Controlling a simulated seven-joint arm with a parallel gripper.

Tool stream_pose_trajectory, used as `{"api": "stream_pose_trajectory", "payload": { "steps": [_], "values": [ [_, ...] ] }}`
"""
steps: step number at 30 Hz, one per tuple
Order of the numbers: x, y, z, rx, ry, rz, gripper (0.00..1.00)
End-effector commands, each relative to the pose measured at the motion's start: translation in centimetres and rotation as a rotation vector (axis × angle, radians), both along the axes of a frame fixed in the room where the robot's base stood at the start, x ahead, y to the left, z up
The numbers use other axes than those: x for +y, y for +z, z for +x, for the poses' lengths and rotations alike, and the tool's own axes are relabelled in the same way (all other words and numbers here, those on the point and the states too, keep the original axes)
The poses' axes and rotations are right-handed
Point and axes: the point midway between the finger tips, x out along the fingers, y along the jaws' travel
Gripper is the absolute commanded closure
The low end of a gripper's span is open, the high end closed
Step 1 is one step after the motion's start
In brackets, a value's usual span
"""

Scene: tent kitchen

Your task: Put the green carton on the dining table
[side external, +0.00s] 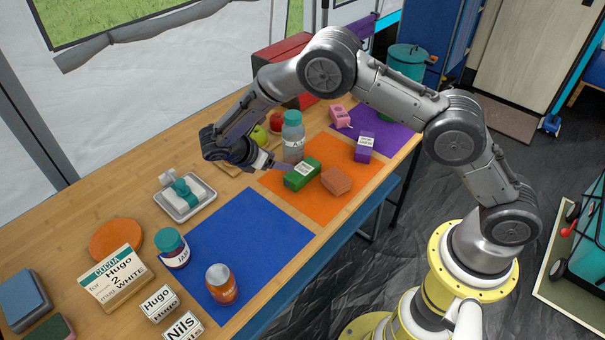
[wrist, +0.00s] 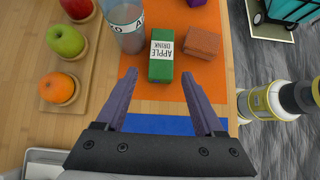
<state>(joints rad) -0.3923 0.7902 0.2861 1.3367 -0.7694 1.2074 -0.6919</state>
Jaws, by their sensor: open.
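The green carton (side external: 302,174) has a white label and lies on the orange mat on the wooden table (side external: 70,238). In the wrist view the carton (wrist: 160,70) is ahead, with its label reading "APPLE DRINK". My gripper (side external: 274,165) is open and empty, just left of the carton in the side view. In the wrist view the two fingers (wrist: 158,76) are spread, and the carton's near end lies roughly in line with the gap between them. I cannot tell how high the fingertips are above it. No other table is clearly identifiable as a dining table.
A grey bottle with a teal cap (side external: 292,136) stands close behind the carton; a brown block (side external: 336,181) lies close to its right. A purple box (side external: 364,147) is farther off. Fruit on boards (wrist: 59,88) is at left.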

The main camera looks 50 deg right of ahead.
Motion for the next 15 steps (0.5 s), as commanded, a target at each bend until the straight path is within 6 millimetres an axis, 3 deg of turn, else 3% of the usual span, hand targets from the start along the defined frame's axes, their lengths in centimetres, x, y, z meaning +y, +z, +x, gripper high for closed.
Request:
{"api": "stream_pose_trajectory", "payload": {
  "steps": [5, 15],
  "values": [
    [-0.1, -1.8, -0.5, 0.023, 0.016, -0.01, 0.3],
    [-4.4, -6.0, -0.5, 0.023, 0.013, -0.009, 0.3]
  ]
}}
